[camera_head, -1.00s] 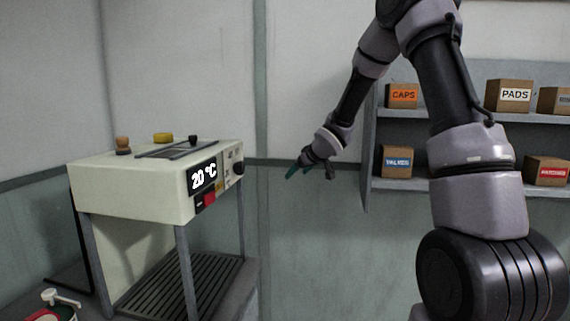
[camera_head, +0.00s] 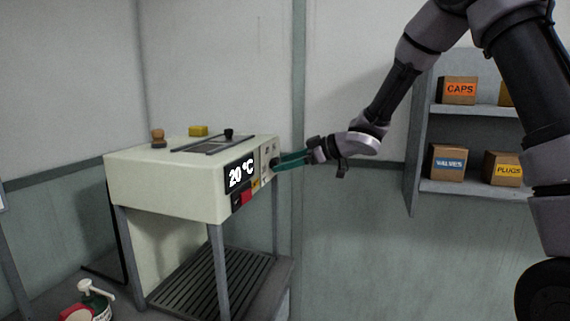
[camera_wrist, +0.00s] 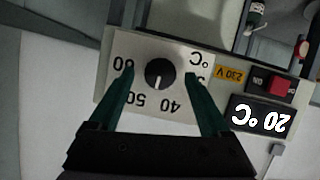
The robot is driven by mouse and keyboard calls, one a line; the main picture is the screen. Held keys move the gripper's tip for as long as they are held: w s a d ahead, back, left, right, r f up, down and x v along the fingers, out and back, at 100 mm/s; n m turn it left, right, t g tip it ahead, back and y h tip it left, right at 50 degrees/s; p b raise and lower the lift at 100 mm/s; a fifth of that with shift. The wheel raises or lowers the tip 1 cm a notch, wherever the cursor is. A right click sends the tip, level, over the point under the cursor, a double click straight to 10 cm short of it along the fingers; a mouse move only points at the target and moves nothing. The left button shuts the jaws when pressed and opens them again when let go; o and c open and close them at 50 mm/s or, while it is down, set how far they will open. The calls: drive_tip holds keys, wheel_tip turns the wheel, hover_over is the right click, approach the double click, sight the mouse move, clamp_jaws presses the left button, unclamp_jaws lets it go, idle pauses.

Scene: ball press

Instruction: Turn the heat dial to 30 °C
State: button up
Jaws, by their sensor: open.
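The heat dial (camera_wrist: 160,73) is a round black knob with a white pointer line, on a pale scale plate in the wrist view. The marks 40, 50 and 60 and the °C sign can be read, upside down; my right finger partly hides another mark. The display (camera_head: 241,173) reads 20 °C, and it also shows in the wrist view (camera_wrist: 260,119). My gripper (camera_head: 277,161) is at the panel on the right end of the press. Its green fingers are open, one on each side of the dial, and appear apart from it (camera_wrist: 161,80).
The cream press (camera_head: 165,188) stands on grey legs over a slatted grate (camera_head: 205,285). A red switch (camera_wrist: 279,88) sits beside the display. A shelf (camera_head: 470,188) with boxes stands at the right. A red and green object with a white pump (camera_head: 88,300) is at lower left.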

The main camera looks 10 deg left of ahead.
drive_tip(key=shift+a+f, duration=0.15)
drive_tip(key=shift+a, duration=0.25)
clamp_jaws()
drive_tip(key=shift+s+f+n+t+y, duration=0.15)
drive_tip(key=shift+n+t+y, duration=0.3)
drive_tip(key=shift+n+t, duration=1.35)
drive_tip(key=shift+s+f+n+t+y, duration=0.15)
drive_tip(key=shift+n+t+y, duration=0.35)
drive_tip(key=shift+n, duration=2.5)
drive_tip(key=shift+f+n+t+y, duration=0.35)
drive_tip(key=shift+n+t, duration=0.75)
drive_tip(key=shift+n, duration=1.3)
drive_tip(key=shift+a+r, duration=0.1)
